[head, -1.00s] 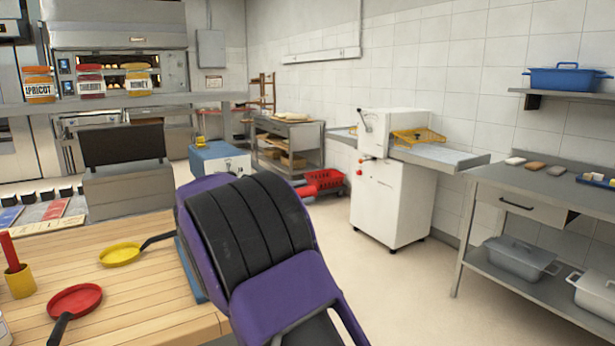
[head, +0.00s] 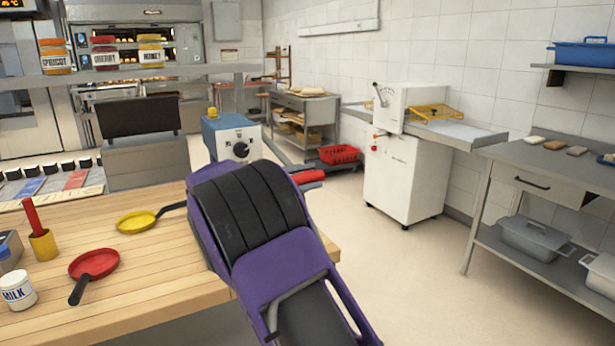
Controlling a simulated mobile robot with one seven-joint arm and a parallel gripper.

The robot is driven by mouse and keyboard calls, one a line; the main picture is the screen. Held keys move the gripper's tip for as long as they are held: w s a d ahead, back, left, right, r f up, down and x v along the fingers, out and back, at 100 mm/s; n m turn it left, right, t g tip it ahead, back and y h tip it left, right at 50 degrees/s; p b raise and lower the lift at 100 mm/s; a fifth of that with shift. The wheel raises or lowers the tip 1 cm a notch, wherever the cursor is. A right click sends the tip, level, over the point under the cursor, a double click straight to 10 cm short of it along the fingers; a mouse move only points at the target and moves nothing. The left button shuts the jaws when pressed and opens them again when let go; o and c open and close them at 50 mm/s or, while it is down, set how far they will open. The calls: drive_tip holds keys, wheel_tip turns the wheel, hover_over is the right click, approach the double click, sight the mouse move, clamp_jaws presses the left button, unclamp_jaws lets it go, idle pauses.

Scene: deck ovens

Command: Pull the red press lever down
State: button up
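A red bar-like grip (head: 307,176), which looks like the red press lever, sticks out to the right from behind my arm. It lies roughly level, and its other end is hidden. A blue machine with a light front and a dark round knob (head: 241,150) stands just beyond my arm; its lower part is hidden, so I cannot tell whether the lever joins it. My purple and black arm covers the middle of the head view. My gripper is hidden beyond it, so its opening and any contact with the lever do not show.
A wooden worktop (head: 170,275) at left holds a red pan (head: 94,264), a yellow pan (head: 137,221) and a milk jar (head: 17,290). A red crate (head: 339,154) sits low behind. A white machine (head: 405,175) stands at right. The floor between is clear.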

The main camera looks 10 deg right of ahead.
drive_tip(key=o, duration=0.4)
drive_tip(key=shift+w+a+f+n, duration=0.1)
drive_tip(key=shift+a+f+n, duration=0.05)
drive_tip(key=shift+f, duration=0.3)
drive_tip(key=shift+w+a+f+n, duration=0.1)
drive_tip(key=shift+f+n, duration=0.05)
drive_tip(key=shift+f, duration=0.3)
drive_tip(key=shift+c, duration=0.2)
drive_tip(key=r+p+v, duration=0.1)
drive_tip(key=p+v, duration=0.1)
drive_tip(key=v, duration=1.5)
drive_tip(key=shift+s, duration=0.2)
drive_tip(key=shift+r, duration=0.15)
